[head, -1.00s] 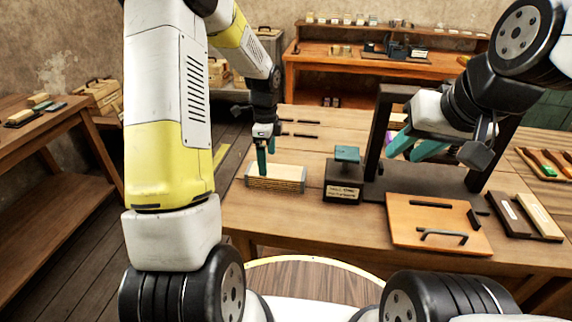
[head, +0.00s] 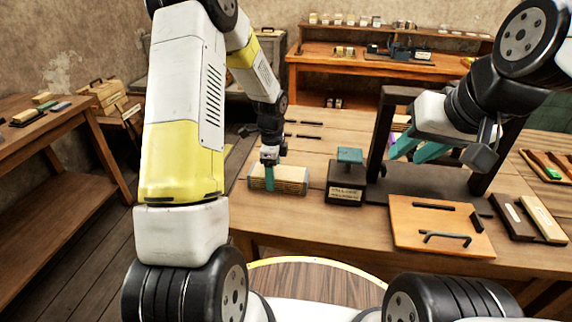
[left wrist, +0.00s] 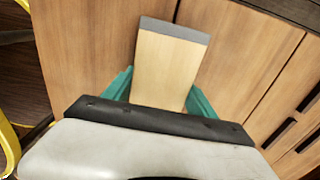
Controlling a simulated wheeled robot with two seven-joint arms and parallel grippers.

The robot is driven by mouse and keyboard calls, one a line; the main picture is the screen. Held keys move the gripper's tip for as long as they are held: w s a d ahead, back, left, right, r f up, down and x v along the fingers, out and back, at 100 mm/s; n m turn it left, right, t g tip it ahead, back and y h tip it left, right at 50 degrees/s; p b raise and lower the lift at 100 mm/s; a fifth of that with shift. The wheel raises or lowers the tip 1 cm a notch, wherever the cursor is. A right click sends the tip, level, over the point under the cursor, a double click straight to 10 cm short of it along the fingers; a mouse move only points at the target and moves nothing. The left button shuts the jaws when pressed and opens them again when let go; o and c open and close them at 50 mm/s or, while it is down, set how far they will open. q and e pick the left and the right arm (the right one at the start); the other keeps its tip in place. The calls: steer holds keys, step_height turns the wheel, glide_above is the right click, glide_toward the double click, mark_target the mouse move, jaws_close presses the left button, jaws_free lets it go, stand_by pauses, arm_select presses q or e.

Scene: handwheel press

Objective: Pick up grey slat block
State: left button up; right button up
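The slat block (head: 292,181) lies on the near left of the table, pale wood with grey ends. In the left wrist view the block (left wrist: 170,65) points away from the wrist, its grey end at the far side. My left gripper (head: 269,180) is lowered over it, one teal finger in front of its near side. In the left wrist view the fingers stand on both sides of the block, close to its edges; the tips are hidden, so I cannot tell whether they press on it. My right gripper (head: 418,150) is raised by the dark press frame, its teal fingers apart and empty.
A dark block with a teal top (head: 347,180) stands just right of the slat block. The dark press frame (head: 381,135) is behind it. An orange board with black handles (head: 430,222) lies at the near right. Dark bars (head: 305,123) lie beyond the slat block.

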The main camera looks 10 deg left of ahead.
arm_select(q)
steer(key=c, duration=0.7)
steer(key=shift+c, duration=0.4)
steer(key=shift+r, duration=0.2)
